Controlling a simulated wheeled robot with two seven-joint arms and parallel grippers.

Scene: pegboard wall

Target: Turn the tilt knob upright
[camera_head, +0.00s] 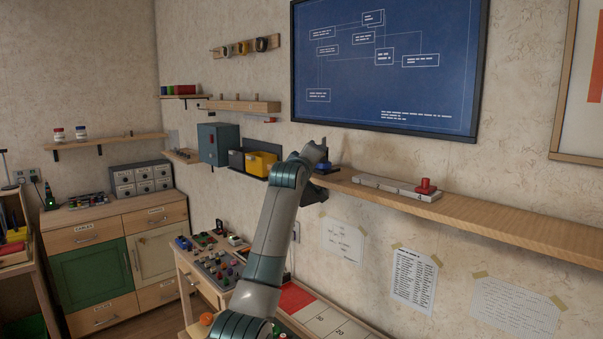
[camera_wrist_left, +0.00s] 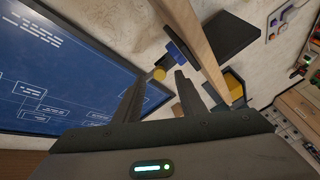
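In the head view, a small blue part (camera_head: 323,165) shows at the shelf's left end, mostly hidden by my arm. In the head view my left gripper (camera_head: 314,160) is at that shelf end. The knob's exact tilt is unclear. My right gripper is out of view.
The long wooden shelf (camera_head: 480,212) runs right, carrying a grey bar (camera_head: 385,184) with a red knob (camera_head: 425,186). A yellow bin (camera_head: 260,163) and a teal box (camera_head: 219,144) sit left of my gripper. A blue board (camera_head: 390,90) hangs above.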

